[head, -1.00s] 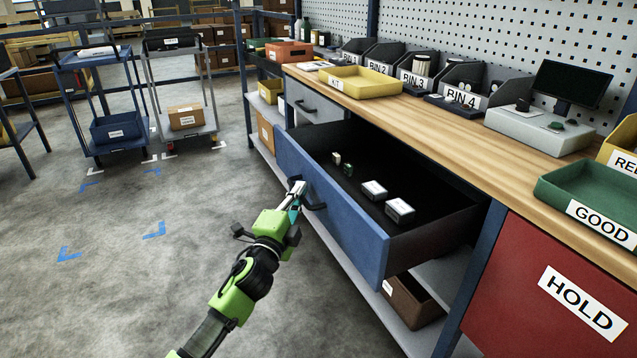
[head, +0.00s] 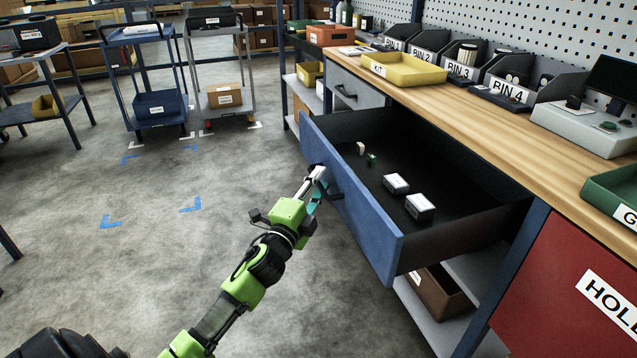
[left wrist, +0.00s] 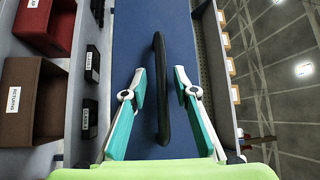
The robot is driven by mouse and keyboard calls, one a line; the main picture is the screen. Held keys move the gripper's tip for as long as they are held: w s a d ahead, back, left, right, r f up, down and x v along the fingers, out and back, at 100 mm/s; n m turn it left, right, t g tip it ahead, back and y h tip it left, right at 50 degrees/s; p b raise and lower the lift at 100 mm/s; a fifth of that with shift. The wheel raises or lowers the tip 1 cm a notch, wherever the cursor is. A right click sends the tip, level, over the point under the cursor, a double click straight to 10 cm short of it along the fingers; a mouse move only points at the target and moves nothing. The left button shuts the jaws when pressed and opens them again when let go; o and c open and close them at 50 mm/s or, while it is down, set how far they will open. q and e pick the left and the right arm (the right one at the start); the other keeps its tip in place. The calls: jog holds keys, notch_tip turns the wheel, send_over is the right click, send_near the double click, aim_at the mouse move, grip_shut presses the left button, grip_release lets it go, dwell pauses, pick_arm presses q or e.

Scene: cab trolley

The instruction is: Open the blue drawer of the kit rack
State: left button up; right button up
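The blue drawer (head: 352,205) of the kit rack is pulled well out from under the wooden bench top. Two white-labelled boxes (head: 420,207) and two small pieces, one pale and one green, lie inside it. Its dark bar handle (left wrist: 161,90) stands out from the blue front, and part of it shows beside my gripper in the head view (head: 336,192). My left gripper (head: 318,172) is at the handle. In the left wrist view its teal fingers (left wrist: 160,85) are apart, one on each side of the handle, with a gap visible on both sides. My right gripper is out of view.
A brown box (head: 438,292) sits on the shelf below. Two trolleys (head: 160,105) stand at the back left. The floor between is clear.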

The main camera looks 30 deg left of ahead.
pick_arm(q)
jog(key=s+d+f, duration=0.1)
jog(key=s, duration=1)
jog(key=shift+s+d+f, duration=0.3)
jog(key=shift+s, duration=0.1)
jog(key=shift+f, duration=0.1)
